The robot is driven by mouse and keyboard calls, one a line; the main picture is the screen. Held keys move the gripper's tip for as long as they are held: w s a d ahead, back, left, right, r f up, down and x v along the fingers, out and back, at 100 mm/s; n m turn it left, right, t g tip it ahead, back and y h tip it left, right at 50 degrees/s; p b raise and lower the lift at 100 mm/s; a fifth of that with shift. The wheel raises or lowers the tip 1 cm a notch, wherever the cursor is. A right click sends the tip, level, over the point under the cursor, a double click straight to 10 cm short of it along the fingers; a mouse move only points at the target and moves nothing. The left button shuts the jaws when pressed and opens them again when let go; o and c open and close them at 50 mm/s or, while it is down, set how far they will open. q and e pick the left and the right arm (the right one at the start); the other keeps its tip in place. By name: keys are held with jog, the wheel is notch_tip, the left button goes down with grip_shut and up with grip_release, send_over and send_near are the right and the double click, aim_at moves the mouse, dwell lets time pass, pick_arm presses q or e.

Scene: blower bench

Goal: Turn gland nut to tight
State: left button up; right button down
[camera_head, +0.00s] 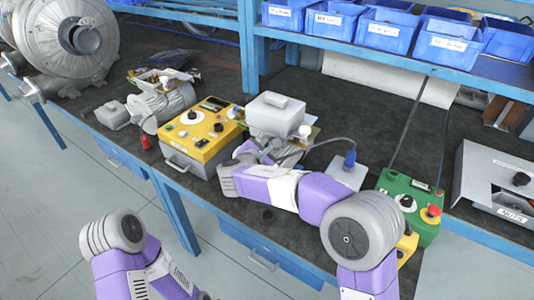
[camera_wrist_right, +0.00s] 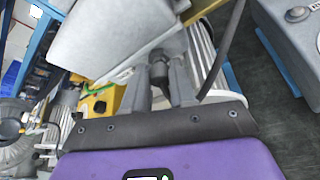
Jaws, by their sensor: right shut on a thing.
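The gland nut (camera_wrist_right: 159,73) is a small dark ribbed piece below the grey terminal box (camera_wrist_right: 110,40) in the right wrist view. My right gripper (camera_wrist_right: 161,86) is shut on it, with one finger on each side. In the head view the terminal box (camera_head: 277,114) sits on a motor at mid-bench, and my right arm reaches up to its near side. The gland nut and fingertips cannot be made out there. My left arm is at the lower left, off the bench, and its gripper is out of view.
A yellow control box (camera_head: 202,133) stands left of the motor, and a green box (camera_head: 408,205) with a red button stands right. Blue bins (camera_head: 385,35) line the shelf above. A large grey blower (camera_head: 75,40) is far left.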

jog(key=c, duration=0.9)
grip_release()
jog(key=p+v, duration=0.1)
jog(key=v, duration=0.6)
jog(key=shift+s+a+p, duration=0.15)
jog(key=shift+s+p, duration=0.15)
jog(key=shift+p, duration=0.05)
